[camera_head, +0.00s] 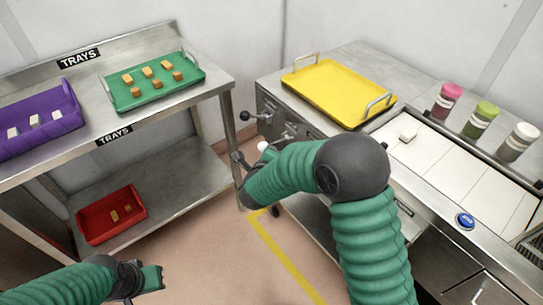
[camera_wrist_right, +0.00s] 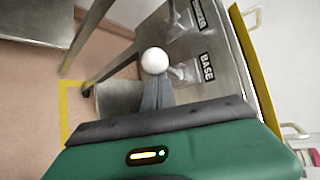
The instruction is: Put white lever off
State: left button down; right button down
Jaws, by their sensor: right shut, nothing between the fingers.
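The white lever's round white knob (camera_wrist_right: 154,61) shows at the middle of the right wrist view, beside the metal front panel marked BASE. It shows partly in the head view (camera_head: 263,146), just above my right forearm. My right gripper (camera_wrist_right: 156,88) is shut and empty, its fingertips right at the knob's lower side; I cannot tell if they touch it. In the head view the right gripper (camera_head: 241,172) is at the left end of my green arm. My left gripper (camera_head: 148,281) is low at the bottom left, away from the levers; its jaw opening is unclear.
A black-knobbed lever (camera_head: 245,116) sits on the same panel, left of the white one. A yellow tray (camera_head: 345,88) lies on the counter above. The steel rack (camera_head: 215,85) with green and purple trays stands to the left. Floor between them is open.

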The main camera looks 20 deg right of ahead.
jog(key=shift+r, duration=0.45)
jog(key=shift+w, duration=0.1)
jog(key=shift+d+r+p, duration=0.1)
jog(key=shift+r+p, duration=0.55)
jog(key=shift+r, duration=0.15)
jog(key=shift+r, duration=0.1)
jog(key=p+v, duration=0.2)
jog(key=v, duration=1.4)
jog(key=shift+s, duration=0.4)
